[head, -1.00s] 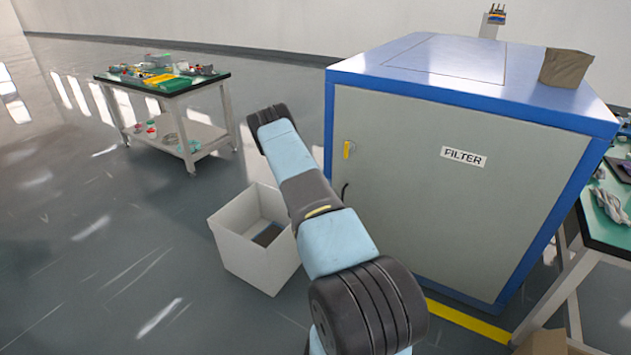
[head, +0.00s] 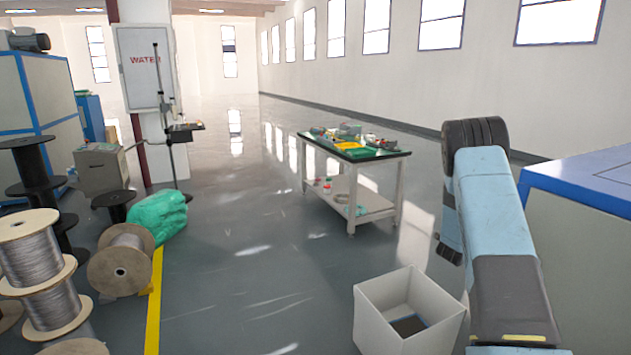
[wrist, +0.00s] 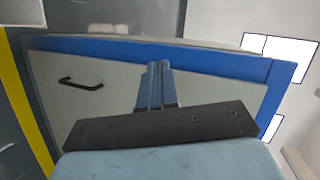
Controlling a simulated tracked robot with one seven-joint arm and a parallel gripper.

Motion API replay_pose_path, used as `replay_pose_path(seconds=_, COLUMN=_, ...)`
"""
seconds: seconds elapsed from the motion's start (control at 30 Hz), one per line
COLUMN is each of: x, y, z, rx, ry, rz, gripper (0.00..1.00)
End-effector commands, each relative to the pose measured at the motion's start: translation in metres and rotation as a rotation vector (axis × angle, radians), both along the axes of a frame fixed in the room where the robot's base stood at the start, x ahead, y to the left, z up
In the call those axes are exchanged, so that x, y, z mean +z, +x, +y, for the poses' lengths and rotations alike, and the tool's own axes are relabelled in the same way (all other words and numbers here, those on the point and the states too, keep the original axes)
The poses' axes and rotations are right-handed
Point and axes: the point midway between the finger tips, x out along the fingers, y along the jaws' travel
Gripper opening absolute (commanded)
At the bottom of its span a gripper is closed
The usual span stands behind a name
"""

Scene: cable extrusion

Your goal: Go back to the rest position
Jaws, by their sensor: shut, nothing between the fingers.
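My gripper (wrist: 159,66) shows in the wrist view with its two slim blue-grey fingers close together, shut and empty. Beyond it is the grey cabinet with blue edges (wrist: 215,64); I see free space between them but cannot judge the distance. In the head view my light-blue and black arm is raised on the right side, folded at a black joint near the top. The gripper itself cannot be made out clearly there.
The blue-edged cabinet (head: 585,240) stands close on the right of my arm. A white open bin (head: 440,325) is on the floor just left of the arm. A tool cart (head: 350,175) stands behind it. Cable spools (head: 120,265) and a green bag (head: 158,215) are at left. The middle floor is clear.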

Motion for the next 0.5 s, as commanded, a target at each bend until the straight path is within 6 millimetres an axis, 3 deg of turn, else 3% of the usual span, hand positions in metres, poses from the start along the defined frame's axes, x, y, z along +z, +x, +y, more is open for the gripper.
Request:
replay_pose_path(seconds=0.03, x=0.02, y=0.002, z=0.01, rx=0.032, ry=0.007, rz=0.017, gripper=0.0)
replay_pose_path(seconds=0.27, x=0.087, y=-0.001, z=0.055, rx=0.191, ry=0.022, rz=0.127, gripper=0.0)
replay_pose_path(seconds=0.5, x=0.153, y=-0.02, z=0.106, rx=0.374, ry=0.009, rz=0.239, gripper=0.0)
